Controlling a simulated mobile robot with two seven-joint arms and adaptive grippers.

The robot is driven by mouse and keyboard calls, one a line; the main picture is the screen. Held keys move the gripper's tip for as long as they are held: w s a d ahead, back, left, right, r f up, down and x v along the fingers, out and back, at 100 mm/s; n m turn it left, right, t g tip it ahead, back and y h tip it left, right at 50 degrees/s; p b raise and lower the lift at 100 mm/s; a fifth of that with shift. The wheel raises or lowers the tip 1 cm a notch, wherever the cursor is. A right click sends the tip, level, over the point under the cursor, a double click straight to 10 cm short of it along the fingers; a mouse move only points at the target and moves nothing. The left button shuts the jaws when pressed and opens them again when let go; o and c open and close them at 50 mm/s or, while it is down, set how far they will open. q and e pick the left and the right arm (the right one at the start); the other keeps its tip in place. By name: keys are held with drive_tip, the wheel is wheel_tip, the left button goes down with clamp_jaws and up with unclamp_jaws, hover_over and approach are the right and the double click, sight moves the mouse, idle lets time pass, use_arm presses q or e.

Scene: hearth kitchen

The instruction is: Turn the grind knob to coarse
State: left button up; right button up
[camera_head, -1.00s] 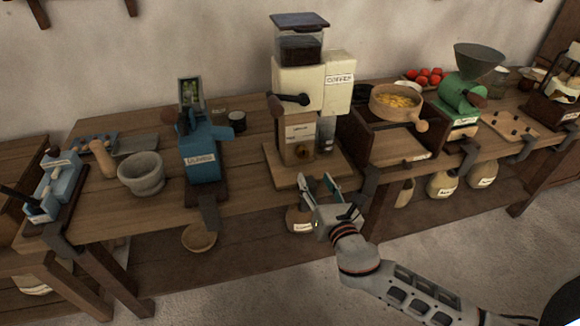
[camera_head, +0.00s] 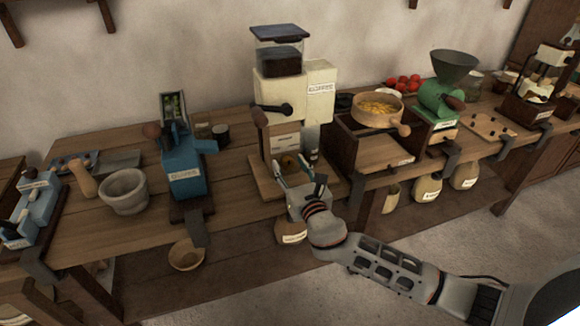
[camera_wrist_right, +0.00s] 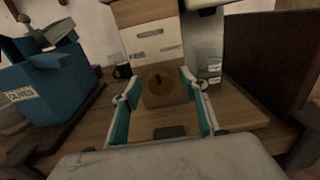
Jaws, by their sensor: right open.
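My right gripper (camera_head: 298,167) is open and empty in front of the knob. In the right wrist view its two teal-lined fingers (camera_wrist_right: 160,98) stand either side of the knob, apart from it. The knob's setting is too small to read. My left gripper is not in view.
A blue olives machine (camera_head: 184,165) and a stone mortar (camera_head: 124,192) stand left of the grinder. A wooden box with a round sieve (camera_head: 377,110) stands close at its right. The bench's front edge lies below my right gripper.

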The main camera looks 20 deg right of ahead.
drive_tip(key=shift+c, duration=0.3)
drive_tip(key=c, duration=1)
drive_tip(key=shift+m, duration=0.4)
drive_tip(key=m, duration=0.5)
drive_tip(key=shift+f+m, duration=0.1)
drive_tip(key=shift+m, duration=0.2)
drive_tip(key=m, duration=0.5)
drive_tip(key=shift+d, duration=0.15)
drive_tip(key=shift+m, duration=0.4)
